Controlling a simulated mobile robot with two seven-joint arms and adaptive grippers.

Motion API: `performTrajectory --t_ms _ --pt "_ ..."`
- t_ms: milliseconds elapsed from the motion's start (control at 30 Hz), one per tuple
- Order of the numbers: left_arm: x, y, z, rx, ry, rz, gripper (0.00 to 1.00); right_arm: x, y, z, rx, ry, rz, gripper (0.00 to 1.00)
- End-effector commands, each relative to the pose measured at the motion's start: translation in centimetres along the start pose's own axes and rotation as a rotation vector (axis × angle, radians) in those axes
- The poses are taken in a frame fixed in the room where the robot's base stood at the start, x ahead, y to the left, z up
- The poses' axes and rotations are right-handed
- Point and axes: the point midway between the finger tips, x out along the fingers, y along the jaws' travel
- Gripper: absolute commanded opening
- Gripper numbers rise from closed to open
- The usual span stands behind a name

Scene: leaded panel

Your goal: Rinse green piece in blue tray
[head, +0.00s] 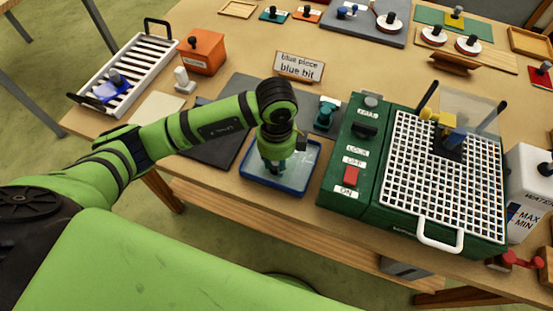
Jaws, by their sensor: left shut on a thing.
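The blue tray (300,180) is a shallow blue-rimmed tray at the front edge of the table, left of the green machine. My left gripper (271,168) points down inside its outline, shut on a small piece. The gripper hides most of this piece; a little dark green-teal shows at the fingertips, so I take it for the green piece. I cannot tell whether it touches the tray floor. My right gripper is not in view.
A green grinder (440,175) with a white grid top stands close right of the tray. A "blue piece / blue bit" sign (299,67), an orange box (202,50) and a white rack (130,68) are farther back.

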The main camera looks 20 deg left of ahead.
Motion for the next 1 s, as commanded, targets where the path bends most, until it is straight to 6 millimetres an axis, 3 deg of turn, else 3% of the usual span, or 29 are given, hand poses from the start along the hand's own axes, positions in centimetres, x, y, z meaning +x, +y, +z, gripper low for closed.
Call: performTrajectory --t_ms 1000 --pt "0.54 -0.02 -0.03 0.0 0.001 -0.001 0.0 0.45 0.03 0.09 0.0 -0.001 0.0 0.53"
